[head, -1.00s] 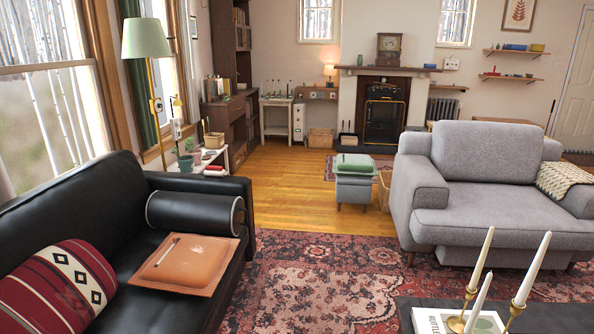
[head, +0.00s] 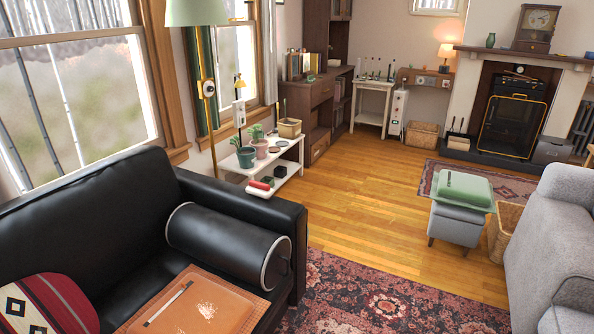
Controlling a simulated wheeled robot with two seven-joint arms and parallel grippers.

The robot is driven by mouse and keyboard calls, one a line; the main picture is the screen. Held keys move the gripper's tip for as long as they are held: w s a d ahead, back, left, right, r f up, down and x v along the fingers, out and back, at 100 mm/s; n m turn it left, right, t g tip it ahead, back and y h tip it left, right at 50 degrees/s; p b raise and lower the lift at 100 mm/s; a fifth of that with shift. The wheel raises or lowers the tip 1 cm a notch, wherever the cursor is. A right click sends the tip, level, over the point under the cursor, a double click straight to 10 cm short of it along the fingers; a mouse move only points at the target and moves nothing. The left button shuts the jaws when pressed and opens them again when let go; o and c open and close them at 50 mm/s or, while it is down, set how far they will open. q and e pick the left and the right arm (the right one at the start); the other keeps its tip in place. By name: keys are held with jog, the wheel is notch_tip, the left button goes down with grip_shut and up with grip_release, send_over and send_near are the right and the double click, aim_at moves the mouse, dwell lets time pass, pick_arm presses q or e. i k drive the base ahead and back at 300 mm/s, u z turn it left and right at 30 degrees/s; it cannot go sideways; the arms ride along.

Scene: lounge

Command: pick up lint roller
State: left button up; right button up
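No lint roller is plain to make out. A small red and white object (head: 262,186) lies on the white side table's lower shelf beyond the black sofa's arm; it is too small to tell if it is the lint roller. A brown leather pad (head: 215,303) on the sofa carries a patch of white fluff (head: 207,310) and a thin pale stick (head: 168,303). Neither of my grippers is in view.
The black sofa (head: 115,219) with a bolster (head: 215,240) fills the left front. The white side table (head: 292,151) holds plants and a basket. Wooden floor (head: 370,205) is open ahead, with a green-topped footstool (head: 455,225) and grey armchair (head: 550,235) at right.

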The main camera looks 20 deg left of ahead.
aim_at(264, 191)
jog(key=i, duration=3.95)
jog(key=u, duration=4.15)
